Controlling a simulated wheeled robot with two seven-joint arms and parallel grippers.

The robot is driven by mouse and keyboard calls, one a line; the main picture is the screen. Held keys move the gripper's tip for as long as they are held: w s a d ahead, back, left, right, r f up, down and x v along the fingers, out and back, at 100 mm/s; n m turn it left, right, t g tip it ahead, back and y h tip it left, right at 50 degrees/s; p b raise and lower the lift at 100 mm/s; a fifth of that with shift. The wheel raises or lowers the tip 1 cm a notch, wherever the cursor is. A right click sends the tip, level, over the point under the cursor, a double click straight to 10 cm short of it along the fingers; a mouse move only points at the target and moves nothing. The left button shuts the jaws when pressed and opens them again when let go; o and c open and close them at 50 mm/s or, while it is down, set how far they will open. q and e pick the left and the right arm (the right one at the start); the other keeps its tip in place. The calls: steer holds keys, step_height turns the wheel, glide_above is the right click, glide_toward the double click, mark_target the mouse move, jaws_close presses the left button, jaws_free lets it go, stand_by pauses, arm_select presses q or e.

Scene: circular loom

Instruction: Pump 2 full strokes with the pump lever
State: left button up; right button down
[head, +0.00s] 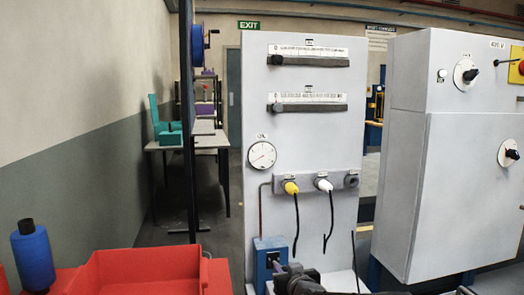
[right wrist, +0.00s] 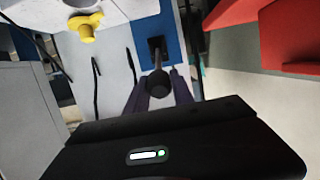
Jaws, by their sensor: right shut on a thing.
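The pump is a blue box (head: 268,248) at the foot of the light grey panel, low in the middle of the head view. In the right wrist view its blue face (right wrist: 172,28) shows a black slot, and the dark pump lever (right wrist: 157,60) comes out of it towards the camera, ending in a round knob. My right gripper (head: 279,268) is at the front of the blue box. In the right wrist view its two purple-grey fingers (right wrist: 156,92) are shut on the lever at its knob end. My left gripper is not in view.
The panel (head: 255,110) carries a round gauge (head: 262,156), two slotted scales, and yellow (head: 291,187) and white (head: 322,184) plugs with hanging cables. A red bin (head: 140,265) and blue spool (head: 33,257) stand at lower left. A grey cabinet (head: 405,170) stands at right.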

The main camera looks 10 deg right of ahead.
steer(key=shift+d+r, duration=0.1)
steer(key=shift+r, duration=0.1)
steer(key=shift+w+r+p, duration=0.4)
steer(key=shift+r+p, duration=0.3)
steer(key=shift+r, duration=0.15)
steer(key=c, duration=1.4)
jaws_free()
steer(key=shift+c, duration=0.2)
steer(key=o, duration=0.4)
steer(key=shift+f, duration=0.2)
steer(key=shift+o, duration=0.2)
steer(key=shift+s, duration=0.1)
